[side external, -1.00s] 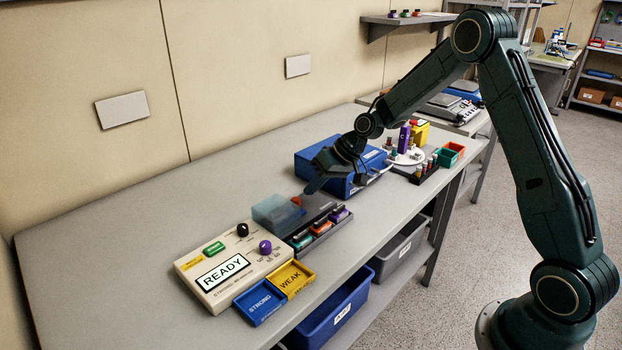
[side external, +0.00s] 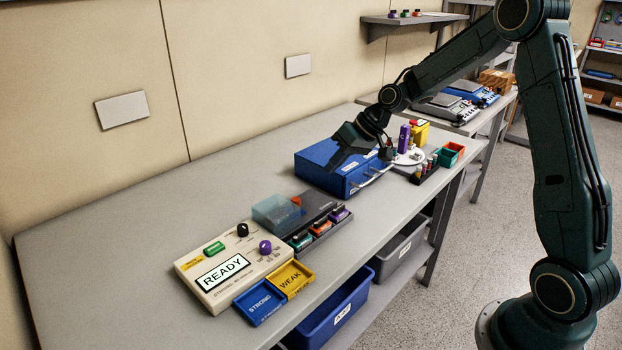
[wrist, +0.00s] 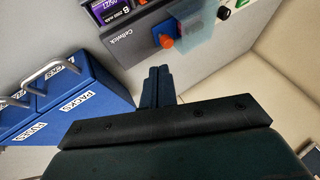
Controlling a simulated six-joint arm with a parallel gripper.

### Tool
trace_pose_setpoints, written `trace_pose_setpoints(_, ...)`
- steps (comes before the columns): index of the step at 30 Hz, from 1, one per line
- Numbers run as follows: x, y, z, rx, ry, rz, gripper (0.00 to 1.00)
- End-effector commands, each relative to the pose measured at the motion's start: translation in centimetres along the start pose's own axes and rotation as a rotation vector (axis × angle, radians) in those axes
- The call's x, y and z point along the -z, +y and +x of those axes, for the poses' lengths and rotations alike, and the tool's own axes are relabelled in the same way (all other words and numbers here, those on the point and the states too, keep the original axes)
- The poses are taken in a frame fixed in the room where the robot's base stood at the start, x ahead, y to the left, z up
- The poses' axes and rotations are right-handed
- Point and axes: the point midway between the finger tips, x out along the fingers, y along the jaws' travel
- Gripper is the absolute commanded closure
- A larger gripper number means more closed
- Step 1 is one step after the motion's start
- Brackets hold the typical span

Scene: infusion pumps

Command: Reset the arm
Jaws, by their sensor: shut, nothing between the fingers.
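My gripper (side external: 342,158) is shut and empty, above the blue drawer box in the side view. In the wrist view its fingers (wrist: 158,75) are together, with nothing between them. The blue drawer box (side external: 313,172) has metal handles and drawers labelled "PACKS" and "FUSES" in the wrist view (wrist: 100,95). My arm is bent, with its forearm reaching left over the bench.
The grey bench (side external: 150,225) holds a beige tester reading "READY" (side external: 195,283), blue "STRONG" (side external: 260,302) and yellow "WEAK" (side external: 291,279) trays, and a dark charger (side external: 318,207) with a clear cover (side external: 275,214). The bench's left part is clear.

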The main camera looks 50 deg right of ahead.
Motion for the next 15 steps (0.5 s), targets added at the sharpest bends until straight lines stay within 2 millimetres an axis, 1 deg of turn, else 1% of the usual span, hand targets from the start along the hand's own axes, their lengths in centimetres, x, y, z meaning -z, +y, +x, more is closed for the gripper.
trace_pose_setpoints(5,-0.6,-2.0,-1.8,-0.031,-0.008,-0.031,1.0)
trace_pose_setpoints(8,-1.2,-3.4,-3.3,-0.058,-0.015,-0.052,1.0)
trace_pose_setpoints(15,-3.5,-6.9,-7.2,-0.128,-0.029,-0.102,1.0)
